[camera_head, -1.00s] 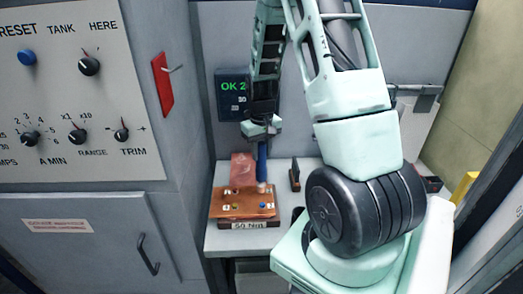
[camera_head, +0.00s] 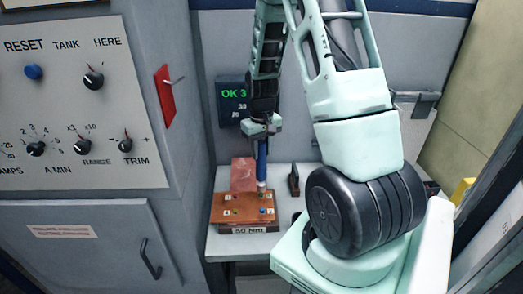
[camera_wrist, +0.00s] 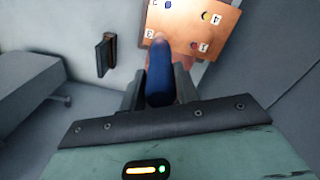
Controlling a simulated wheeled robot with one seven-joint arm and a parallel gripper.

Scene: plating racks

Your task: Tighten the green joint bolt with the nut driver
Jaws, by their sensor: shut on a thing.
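My gripper (camera_head: 262,128) is shut on the blue handle of the nut driver (camera_head: 261,158), which stands about upright. In the wrist view the nut driver (camera_wrist: 160,78) runs from between the fingers (camera_wrist: 160,95) to the copper-coloured plate (camera_wrist: 190,22), its tip beside the "3" label. The tip hides what lies under it, and I cannot tell whether it sits on a bolt. The plate (camera_head: 235,209) lies on the bench with small coloured bolts and number labels. A blue bolt (camera_wrist: 168,5) and a yellowish bolt (camera_wrist: 206,16) show. I cannot make out the green bolt for certain.
A display (camera_head: 232,102) behind the plate reads "OK 3" in green. A reddish block (camera_head: 244,173) lies behind the plate, and a dark upright holder (camera_head: 293,180) stands to its right. A control cabinet (camera_head: 80,110) closes off the left. Bare bench (camera_head: 225,243) shows in front.

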